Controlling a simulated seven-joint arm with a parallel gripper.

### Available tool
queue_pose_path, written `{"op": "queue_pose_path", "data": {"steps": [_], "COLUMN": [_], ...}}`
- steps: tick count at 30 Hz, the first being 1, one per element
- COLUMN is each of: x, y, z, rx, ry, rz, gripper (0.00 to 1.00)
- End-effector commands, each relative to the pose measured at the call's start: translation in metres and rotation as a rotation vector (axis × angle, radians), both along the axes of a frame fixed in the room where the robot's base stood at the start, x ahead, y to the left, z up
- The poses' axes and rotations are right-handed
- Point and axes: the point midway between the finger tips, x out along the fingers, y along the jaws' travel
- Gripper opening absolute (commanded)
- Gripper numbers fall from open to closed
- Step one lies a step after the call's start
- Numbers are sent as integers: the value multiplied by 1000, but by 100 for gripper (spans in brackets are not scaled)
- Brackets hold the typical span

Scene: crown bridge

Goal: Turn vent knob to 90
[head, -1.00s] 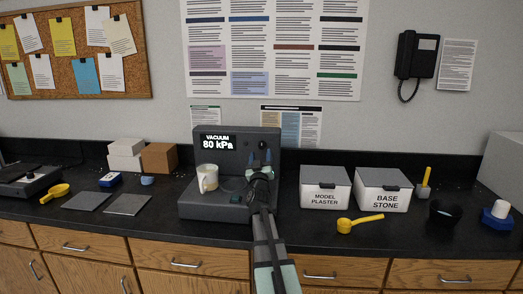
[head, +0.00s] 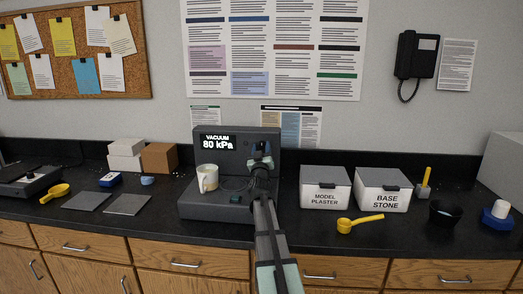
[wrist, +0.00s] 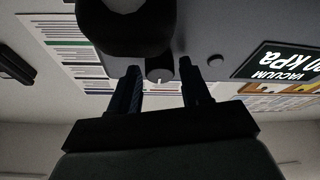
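The vacuum mixer (head: 220,208) is a dark grey unit on the bench. Its display (head: 217,142) reads "VACUUM 80 kPa" and shows partly, upside down, in the wrist view (wrist: 285,62). My gripper (head: 262,156) is at the right part of the panel and mostly hides the knob in the head view. In the wrist view its fingers (wrist: 160,78) are open on either side of the knob, with small gaps visible.
A cream cup (head: 207,178) stands on the mixer's base, left of my arm. A large dark round part (wrist: 125,25) is close to the fingers in the wrist view. White bins labelled Model Plaster (head: 325,187) and Base Stone (head: 383,189) stand to the right.

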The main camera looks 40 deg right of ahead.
Motion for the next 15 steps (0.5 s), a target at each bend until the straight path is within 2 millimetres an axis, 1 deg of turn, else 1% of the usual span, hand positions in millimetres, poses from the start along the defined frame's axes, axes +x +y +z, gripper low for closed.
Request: {"op": "queue_pose_path", "data": {"steps": [1,2,13,15], "x": [0,0,0,0], "y": [0,0,0,0], "z": [0,0,0,0], "rx": [0,0,0,1], "ry": [0,0,0,-1], "rz": [0,0,0,-1], "gripper": [42,39,4,4]}}
